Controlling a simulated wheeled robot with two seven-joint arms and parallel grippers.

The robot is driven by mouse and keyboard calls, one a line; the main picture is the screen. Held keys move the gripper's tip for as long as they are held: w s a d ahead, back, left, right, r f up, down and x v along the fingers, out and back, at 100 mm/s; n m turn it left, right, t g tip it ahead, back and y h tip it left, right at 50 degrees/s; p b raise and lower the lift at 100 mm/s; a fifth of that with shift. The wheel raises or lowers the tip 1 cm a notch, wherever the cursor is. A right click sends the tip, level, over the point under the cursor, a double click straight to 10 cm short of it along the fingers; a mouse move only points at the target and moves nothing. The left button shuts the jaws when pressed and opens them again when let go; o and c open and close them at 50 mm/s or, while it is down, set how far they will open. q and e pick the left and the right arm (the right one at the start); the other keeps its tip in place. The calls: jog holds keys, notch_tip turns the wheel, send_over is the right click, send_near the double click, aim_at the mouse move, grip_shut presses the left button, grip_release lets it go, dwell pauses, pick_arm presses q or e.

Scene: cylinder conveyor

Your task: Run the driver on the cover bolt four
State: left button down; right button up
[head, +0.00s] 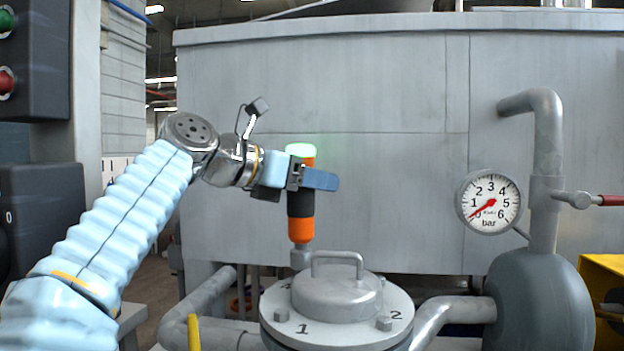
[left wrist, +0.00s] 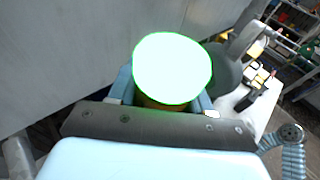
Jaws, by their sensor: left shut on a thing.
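The driver (head: 301,217) is an orange and black tool with a glowing green top and a grey socket at its lower end. My left gripper (head: 300,178) is shut around its upper body and holds it upright. The green top also fills the middle of the left wrist view (left wrist: 172,68). The round grey cover (head: 338,298) has a handle, bolts and painted numbers; 1 and 2 are legible. The socket is at the cover's back left, beside a partly hidden mark that looks like a 4. The bolt there is hidden. My right gripper is not in view.
A front-left bolt (head: 281,315) and a right bolt (head: 384,323) show on the cover. A pressure gauge (head: 488,202), its red needle near 0, and a grey vessel (head: 540,300) with pipes stand at right. A large grey tank wall (head: 400,90) stands behind.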

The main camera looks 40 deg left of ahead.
pick_arm(q)
jog(key=shift+f+b, duration=0.55)
jog(key=shift+f, duration=0.25)
dwell(0.4)
dwell(0.5)
jog(key=shift+f+p, duration=0.25)
jog(key=shift+p, duration=0.1)
dwell(0.7)
dwell(0.4)
jog(key=shift+r+p, duration=0.1)
jog(key=shift+p, duration=0.2)
jog(key=shift+r+p, duration=1.4)
jog(key=shift+r, duration=0.5)
